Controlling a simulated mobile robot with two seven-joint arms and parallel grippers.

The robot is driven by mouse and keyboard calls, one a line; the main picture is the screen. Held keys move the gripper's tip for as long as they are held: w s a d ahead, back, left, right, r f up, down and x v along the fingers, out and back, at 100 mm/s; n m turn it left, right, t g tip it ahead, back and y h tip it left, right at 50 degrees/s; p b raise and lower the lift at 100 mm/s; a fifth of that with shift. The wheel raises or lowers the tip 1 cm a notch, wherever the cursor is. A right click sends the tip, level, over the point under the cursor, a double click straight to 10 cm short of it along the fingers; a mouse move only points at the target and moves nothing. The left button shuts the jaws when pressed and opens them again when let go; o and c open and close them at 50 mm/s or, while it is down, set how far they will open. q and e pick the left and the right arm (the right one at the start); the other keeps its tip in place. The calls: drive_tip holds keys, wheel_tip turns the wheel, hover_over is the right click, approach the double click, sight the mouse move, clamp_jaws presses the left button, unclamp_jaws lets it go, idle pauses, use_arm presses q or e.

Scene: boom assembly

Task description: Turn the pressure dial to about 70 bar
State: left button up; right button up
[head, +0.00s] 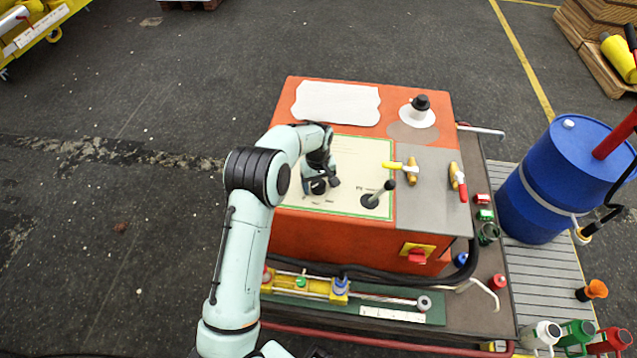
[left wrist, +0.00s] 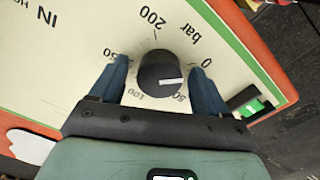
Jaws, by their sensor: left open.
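The pressure dial is a dark round knob (left wrist: 161,70) on a cream panel (head: 350,153). In the left wrist view its white pointer line aims right, between the printed 0 and 50. The numbers 100, 150 and 200 and the word bar also ring it. My left gripper (left wrist: 160,66) is open, with one blue finger on each side of the knob. I cannot tell whether the fingers touch it. In the head view the left gripper (head: 321,185) is over the left part of the panel and partly hides the dial. My right gripper is not in view.
The orange console (head: 340,232) also carries a black lever (head: 378,194), a yellow-handled valve (head: 402,167), a red-handled valve (head: 459,182) and a red switch (head: 417,257). A blue drum (head: 545,190) stands to the right. Open floor lies to the left.

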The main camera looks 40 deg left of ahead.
use_arm(q)
drive_tip(key=c, duration=1)
drive_tip(key=shift+c, duration=0.2)
drive_tip(key=m, duration=0.4)
drive_tip(key=shift+m+p, duration=0.3)
drive_tip(key=shift+m, duration=0.1)
drive_tip(key=m, duration=0.4)
drive_tip(key=shift+a+m, duration=0.1)
drive_tip(key=shift+m, duration=0.2)
drive_tip(key=m+p, duration=0.1)
drive_tip(key=m, duration=0.3)
drive_tip(key=shift+r, duration=0.1)
drive_tip(key=m+p, duration=0.1)
drive_tip(key=m, duration=0.4)
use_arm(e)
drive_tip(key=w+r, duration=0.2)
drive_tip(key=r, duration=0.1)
use_arm(q)
drive_tip(key=shift+m, duration=0.3)
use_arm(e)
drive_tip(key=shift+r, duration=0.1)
